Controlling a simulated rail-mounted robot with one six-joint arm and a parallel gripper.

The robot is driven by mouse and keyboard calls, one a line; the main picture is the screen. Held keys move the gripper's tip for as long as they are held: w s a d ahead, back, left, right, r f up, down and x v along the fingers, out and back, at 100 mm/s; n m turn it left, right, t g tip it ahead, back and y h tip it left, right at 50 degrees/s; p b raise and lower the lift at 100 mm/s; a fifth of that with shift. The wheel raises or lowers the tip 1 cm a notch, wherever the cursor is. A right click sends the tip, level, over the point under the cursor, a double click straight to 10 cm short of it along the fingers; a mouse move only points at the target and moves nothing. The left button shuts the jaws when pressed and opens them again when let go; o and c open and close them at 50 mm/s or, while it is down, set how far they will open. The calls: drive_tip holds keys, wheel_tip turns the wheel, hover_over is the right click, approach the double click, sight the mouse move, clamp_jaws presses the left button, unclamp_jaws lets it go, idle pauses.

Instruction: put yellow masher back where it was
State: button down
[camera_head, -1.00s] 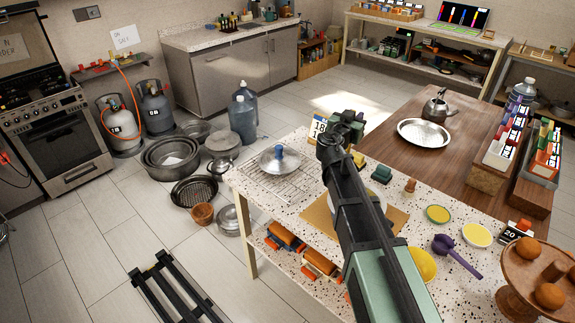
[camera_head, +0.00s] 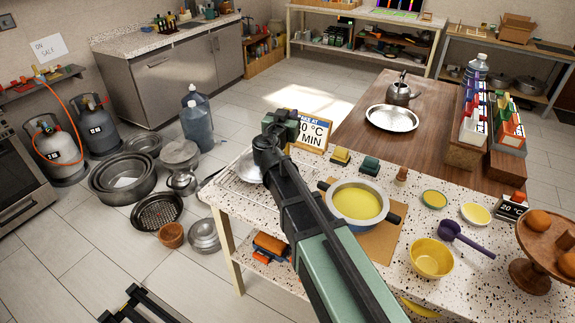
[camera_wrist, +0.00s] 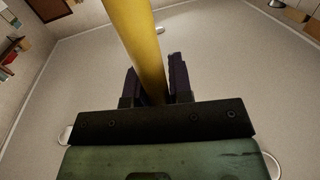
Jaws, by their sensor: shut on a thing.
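In the wrist view, my gripper (camera_wrist: 156,78) has its dark fingers on either side of a thick yellow handle (camera_wrist: 138,40), which I take to be the yellow masher's. The handle runs up out of the frame, so its far end is not shown. In the head view, my gripper (camera_head: 278,124) is over the left part of the speckled table (camera_head: 392,270), near the wire rack. The masher cannot be made out there. A pot (camera_head: 357,203) with yellow contents stands on a brown board to the right of my arm.
A price sign (camera_head: 309,130), yellow sponge (camera_head: 341,156) and green sponge (camera_head: 370,165) stand behind the pot. A yellow bowl (camera_head: 431,258), purple ladle (camera_head: 464,238) and wooden stand (camera_head: 530,277) are at right. Pans (camera_head: 124,178) crowd the floor at left.

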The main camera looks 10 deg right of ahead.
sight(287, 147)
wheel_tip(287, 147, down, 10)
drive_tip(key=b, duration=0.7)
drive_tip(key=shift+r, duration=0.15)
drive_tip(key=c, duration=1)
unclamp_jaws()
drive_tip(key=shift+r, duration=0.1)
